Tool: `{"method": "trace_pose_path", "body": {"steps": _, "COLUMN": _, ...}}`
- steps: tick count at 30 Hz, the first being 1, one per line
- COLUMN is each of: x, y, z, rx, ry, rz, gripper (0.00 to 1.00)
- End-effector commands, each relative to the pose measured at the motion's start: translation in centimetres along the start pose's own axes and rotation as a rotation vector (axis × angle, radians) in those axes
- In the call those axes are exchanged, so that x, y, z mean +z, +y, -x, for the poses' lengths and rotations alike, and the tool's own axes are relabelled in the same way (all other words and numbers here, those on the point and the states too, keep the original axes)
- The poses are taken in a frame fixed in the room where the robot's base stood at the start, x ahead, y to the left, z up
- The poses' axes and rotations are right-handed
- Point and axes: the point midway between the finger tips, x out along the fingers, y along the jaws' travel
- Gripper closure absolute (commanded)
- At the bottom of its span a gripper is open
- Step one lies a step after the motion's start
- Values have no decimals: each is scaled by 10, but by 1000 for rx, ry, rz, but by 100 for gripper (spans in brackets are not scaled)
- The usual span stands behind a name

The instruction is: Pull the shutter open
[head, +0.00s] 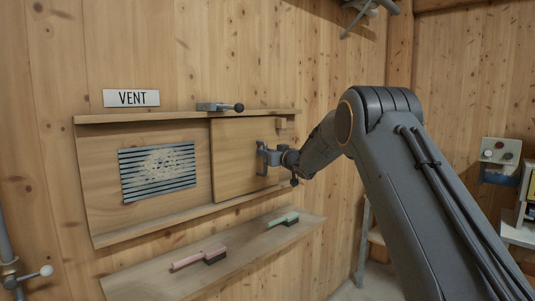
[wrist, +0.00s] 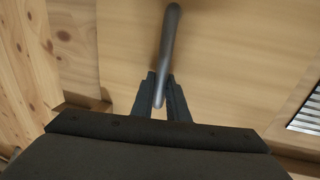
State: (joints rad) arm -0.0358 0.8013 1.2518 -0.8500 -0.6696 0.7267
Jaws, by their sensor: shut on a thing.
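The shutter (head: 232,165) is a flat wooden panel held between an upper and a lower wooden rail. It stands in the right part of the frame, to the right of the slatted vent grille (head: 158,170), whose slats are exposed. My gripper (head: 268,158) is at the right side of the shutter. In the wrist view the fingers (wrist: 160,90) are shut on a grey bar handle (wrist: 171,40) that stands out from the wooden panel.
A metal bolt with a dark knob (head: 220,106) sits on the upper rail (head: 170,116). A VENT sign (head: 131,98) hangs above. A shelf (head: 235,257) below holds a pink brush (head: 198,257) and a green brush (head: 283,219). A small wooden block (head: 281,124) is near the rail's right end.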

Motion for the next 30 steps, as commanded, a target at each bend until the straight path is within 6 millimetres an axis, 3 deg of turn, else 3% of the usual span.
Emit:
{"method": "trace_pose_path", "body": {"steps": 3, "x": 1, "y": 1, "z": 0, "rx": 2, "ry": -1, "rz": 0, "gripper": 100}}
{"method": "trace_pose_path", "body": {"steps": 4, "x": 1, "y": 1, "z": 0, "rx": 2, "ry": -1, "rz": 0, "gripper": 81}}
{"method": "trace_pose_path", "body": {"steps": 7, "x": 1, "y": 1, "z": 0, "rx": 2, "ry": -1, "rz": 0, "gripper": 67}}
{"method": "trace_pose_path", "body": {"steps": 19, "x": 0, "y": 2, "z": 7, "rx": 3, "ry": 0, "rz": 0, "gripper": 67}}
{"method": "trace_pose_path", "body": {"steps": 30, "x": 1, "y": 2, "z": 58, "rx": 4, "ry": 0, "rz": 0, "gripper": 67}}
